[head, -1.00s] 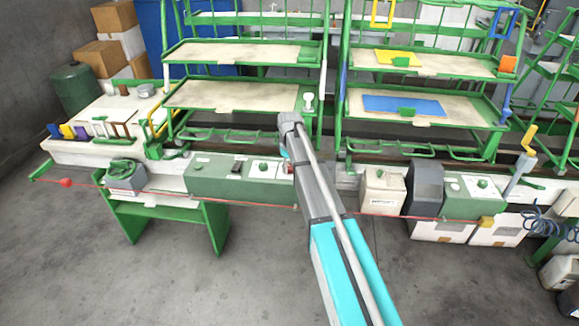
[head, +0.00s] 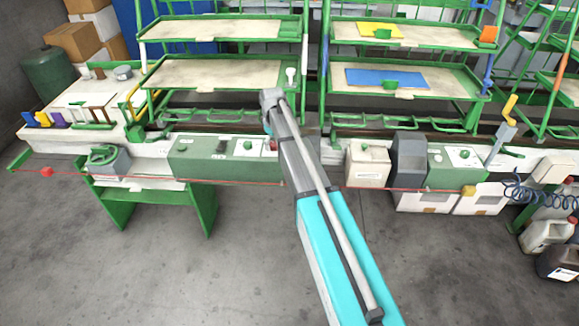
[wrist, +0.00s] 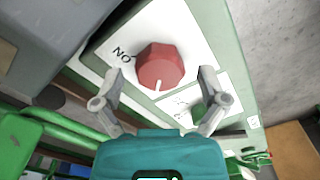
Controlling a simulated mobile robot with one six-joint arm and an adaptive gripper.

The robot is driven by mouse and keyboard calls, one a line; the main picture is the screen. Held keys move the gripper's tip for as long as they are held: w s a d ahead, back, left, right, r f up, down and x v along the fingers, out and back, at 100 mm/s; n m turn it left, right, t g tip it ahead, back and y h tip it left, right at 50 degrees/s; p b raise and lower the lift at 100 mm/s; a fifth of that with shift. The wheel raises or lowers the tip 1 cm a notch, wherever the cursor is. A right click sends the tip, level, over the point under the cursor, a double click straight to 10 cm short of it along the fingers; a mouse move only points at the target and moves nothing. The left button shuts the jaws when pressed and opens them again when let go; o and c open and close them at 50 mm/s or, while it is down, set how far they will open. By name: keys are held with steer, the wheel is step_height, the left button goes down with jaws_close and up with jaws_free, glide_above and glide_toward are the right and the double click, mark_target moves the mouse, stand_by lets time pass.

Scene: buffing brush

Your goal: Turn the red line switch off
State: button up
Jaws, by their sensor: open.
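The red line switch (wrist: 160,66) is a faceted red knob on a white plate of a green control box (wrist: 215,25). A white mark on the knob points toward the bottom of the wrist view, and the upside-down ON lettering (wrist: 122,53) is at its left. My gripper (wrist: 161,75) is open, with one finger on each side of the knob in that view. I cannot tell whether either finger touches it. In the head view my arm hides most of the gripper. The green control box (head: 205,160) is beside it there.
A green knob (wrist: 185,115) is close by my right finger in the wrist view. In the head view a red cord (head: 235,183) runs along the bench front. Green racks (head: 215,73) stand behind the bench. Bare floor (head: 245,265) lies in front.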

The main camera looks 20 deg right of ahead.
mark_target(275, 143)
steer(key=m, duration=0.4)
steer(key=shift+m, duration=0.3)
steer(key=m, duration=0.8)
steer(key=shift+d+m, duration=0.1)
steer(key=shift+m, duration=0.3)
steer(key=m, duration=0.4)
step_height(275, 143, up, 14)
steer(key=p, duration=1.4)
steer(key=s+f+n+b, duration=0.3)
steer(key=s+n, duration=0.6)
steer(key=s, duration=1.9)
steer(key=shift+s, duration=0.2)
steer(key=shift+f, duration=0.1)
